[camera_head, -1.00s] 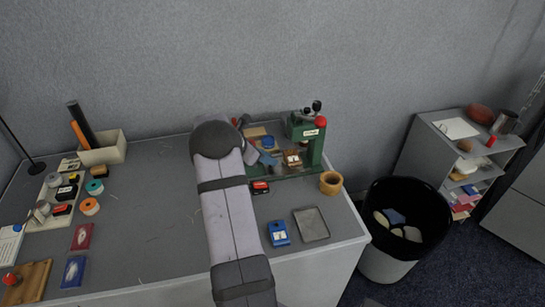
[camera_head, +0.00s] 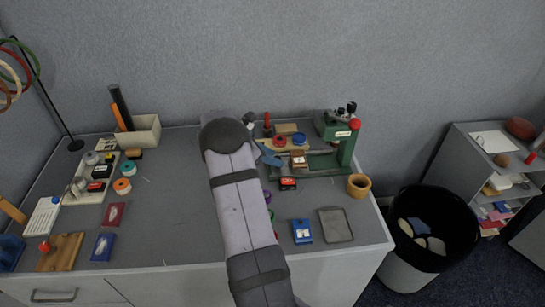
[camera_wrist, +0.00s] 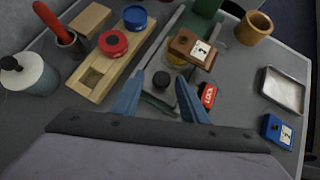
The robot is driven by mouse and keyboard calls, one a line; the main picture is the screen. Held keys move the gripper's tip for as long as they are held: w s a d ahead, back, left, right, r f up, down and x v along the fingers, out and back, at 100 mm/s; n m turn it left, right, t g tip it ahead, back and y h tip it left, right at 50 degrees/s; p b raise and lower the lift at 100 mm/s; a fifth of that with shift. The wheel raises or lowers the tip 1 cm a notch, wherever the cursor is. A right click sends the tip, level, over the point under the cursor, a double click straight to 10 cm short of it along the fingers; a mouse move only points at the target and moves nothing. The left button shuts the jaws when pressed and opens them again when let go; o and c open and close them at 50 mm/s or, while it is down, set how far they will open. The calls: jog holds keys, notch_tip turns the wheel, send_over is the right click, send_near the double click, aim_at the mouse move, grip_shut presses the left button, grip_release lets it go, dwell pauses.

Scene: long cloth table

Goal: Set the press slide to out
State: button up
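The green press (camera_head: 345,143) stands at the back right of the table and also shows at the top of the wrist view (camera_wrist: 207,8). Its slide carries a brown block with a white label (camera_head: 299,161), which lies left of the press column, clear of the head; it is also in the wrist view (camera_wrist: 188,45). In the head view, my arm partly hides this area near my gripper (camera_head: 269,156).
A wooden tray (camera_wrist: 95,83) with red and blue rolls lies beside the slide. A red-black stamp (camera_head: 288,184), a blue box (camera_head: 302,231), a grey tray (camera_head: 335,225) and a tan cup (camera_head: 359,186) are nearby. The table's middle left is mostly clear.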

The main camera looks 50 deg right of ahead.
jog(key=b+v, duration=0.1)
jog(key=v, duration=0.6)
dwell(0.3)
jog(key=shift+a+r, duration=0.2)
jog(key=s+a+r+m+t+y+p, duration=0.1)
jog(key=s+a+m+y, duration=0.15)
jog(key=a, duration=0.95)
jog(key=s+a+r+m+t+y+p, duration=0.15)
jog(key=a+m, duration=0.25)
jog(key=a, duration=0.8)
jog(key=s+a+f+m+y+p, duration=0.1)
jog(key=s+a+m+y, duration=0.45)
jog(key=s+a, duration=0.85)
notch_tip(320, 180, down, 59)
jog(key=w+a+m+h+b, duration=0.1)
jog(key=w+a+b, duration=0.1)
jog(key=b, duration=5.6)
jog(key=shift+f+m+t+b, duration=0.15)
jog(key=shift+m+t+b, duration=0.15)
jog(key=shift+t+b, duration=0.15)
